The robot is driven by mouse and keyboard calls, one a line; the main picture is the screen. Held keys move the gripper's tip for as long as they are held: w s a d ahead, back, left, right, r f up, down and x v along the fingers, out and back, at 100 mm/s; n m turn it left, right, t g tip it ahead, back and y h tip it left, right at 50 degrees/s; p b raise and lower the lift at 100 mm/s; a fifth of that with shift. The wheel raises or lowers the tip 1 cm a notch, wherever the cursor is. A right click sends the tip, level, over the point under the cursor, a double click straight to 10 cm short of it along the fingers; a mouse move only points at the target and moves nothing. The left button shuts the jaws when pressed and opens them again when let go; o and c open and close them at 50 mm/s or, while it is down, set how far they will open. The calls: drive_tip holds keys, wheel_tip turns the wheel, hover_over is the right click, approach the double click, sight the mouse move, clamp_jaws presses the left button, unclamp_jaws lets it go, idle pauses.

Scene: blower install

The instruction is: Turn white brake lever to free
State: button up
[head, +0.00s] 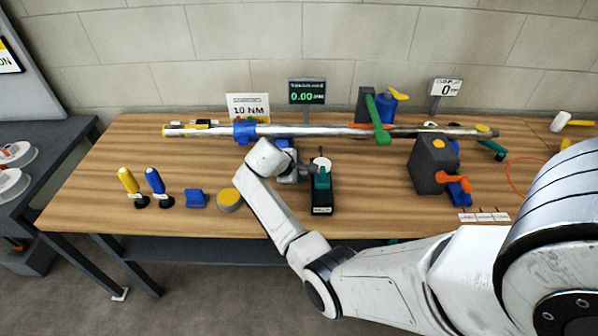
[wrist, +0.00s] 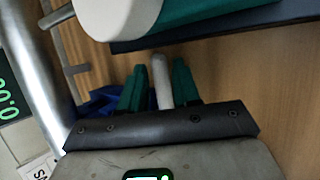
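A teal-and-dark device (head: 321,182) with a round white top stands on the workbench near the middle in the head view. In the wrist view its white round part (wrist: 112,14) and teal body (wrist: 205,12) fill the top. A pale lever (wrist: 160,80), which looks like the white brake lever, lies between my two green fingers in the wrist view. My gripper (wrist: 159,88) is open around it, with a narrow gap visible on each side. In the head view my gripper (head: 306,171) is at the device's left side, and the lever cannot be made out there.
A long metal shaft (head: 300,131) runs along the back of the workbench (head: 130,158). A grey box with an orange crank (head: 432,165) stands to the right. Yellow and blue handled tools (head: 154,181), a blue block (head: 196,198) and a yellow-topped roll (head: 229,198) stand to the left.

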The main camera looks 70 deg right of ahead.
drive_tip(key=shift+c, duration=0.2)
clamp_jaws()
drive_tip(key=shift+r, duration=0.1)
idle(0.4)
drive_tip(key=shift+w+a+r+n+g+h+b, duration=0.1)
drive_tip(key=shift+w+r+n+g+h+b, duration=0.3)
drive_tip(key=shift+g, duration=0.35)
drive_tip(key=shift+w+a+r+n+g+h+b, duration=0.2)
drive_tip(key=shift+r+g+h+b, duration=0.2)
drive_tip(key=shift+g, duration=0.3)
drive_tip(key=shift+w+a+r+n+g+h+b, duration=0.1)
drive_tip(key=shift+w+r+n+g+h+b, duration=0.2)
drive_tip(key=shift+g+h, duration=0.35)
drive_tip(key=shift+o, duration=0.2)
unclamp_jaws()
